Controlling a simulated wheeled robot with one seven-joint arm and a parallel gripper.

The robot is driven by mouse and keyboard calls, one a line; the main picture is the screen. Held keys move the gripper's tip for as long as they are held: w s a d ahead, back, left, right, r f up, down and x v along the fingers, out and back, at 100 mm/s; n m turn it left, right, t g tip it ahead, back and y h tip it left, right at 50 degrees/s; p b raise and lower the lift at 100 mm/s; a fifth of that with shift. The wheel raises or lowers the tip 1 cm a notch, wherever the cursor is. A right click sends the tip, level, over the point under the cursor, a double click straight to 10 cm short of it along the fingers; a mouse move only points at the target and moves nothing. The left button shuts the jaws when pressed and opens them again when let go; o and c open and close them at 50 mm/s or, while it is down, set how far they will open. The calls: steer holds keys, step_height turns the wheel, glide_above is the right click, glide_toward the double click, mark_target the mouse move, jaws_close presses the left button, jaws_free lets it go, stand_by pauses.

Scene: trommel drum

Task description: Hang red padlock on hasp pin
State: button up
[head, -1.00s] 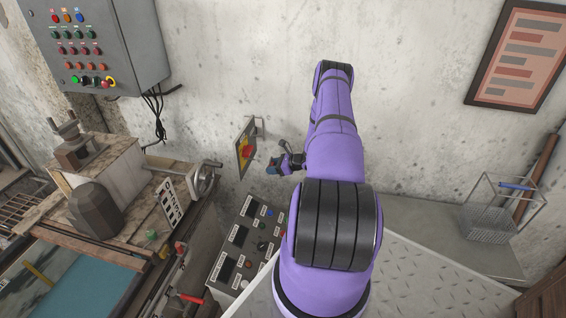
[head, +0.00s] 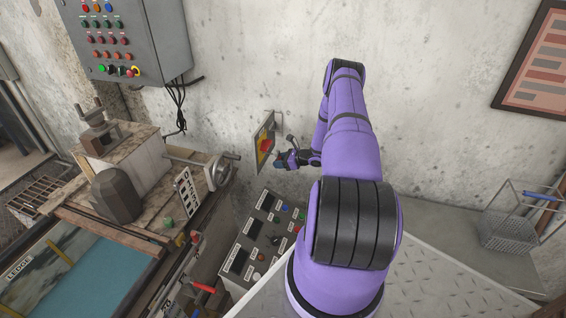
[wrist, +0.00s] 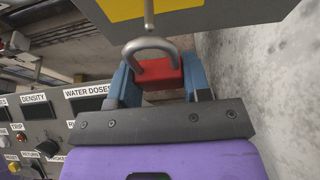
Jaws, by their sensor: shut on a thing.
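The red padlock (wrist: 159,74) has a grey shackle (wrist: 148,45), which points up in the wrist view. My gripper (wrist: 160,80) is shut on the padlock body, between its blue fingers. A thin grey rod, probably the hasp pin (wrist: 148,14), comes down to the top of the shackle in that view. I cannot tell whether it touches or passes through the loop. In the head view my gripper (head: 281,162) is close to the right of a wall plate (head: 264,140) with a yellow patch and red knob. The padlock is hard to make out there.
A sloped control panel (head: 262,235) stands below the gripper, and shows at left in the wrist view. The concrete wall (head: 240,75) is close behind. A wire basket (head: 508,230) stands at far right.

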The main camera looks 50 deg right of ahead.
mark_target(263, 161)
steer(key=shift+r+x, duration=0.2)
steer(key=shift+x, duration=1)
steer(key=shift+r+x, duration=0.2)
steer(key=shift+x, duration=1)
steer(key=shift+w+a, duration=0.15)
steer(key=shift+w, duration=0.05)
steer(key=o, duration=1.1)
steer(key=shift+c, duration=0.2)
steer(key=v, duration=1.1)
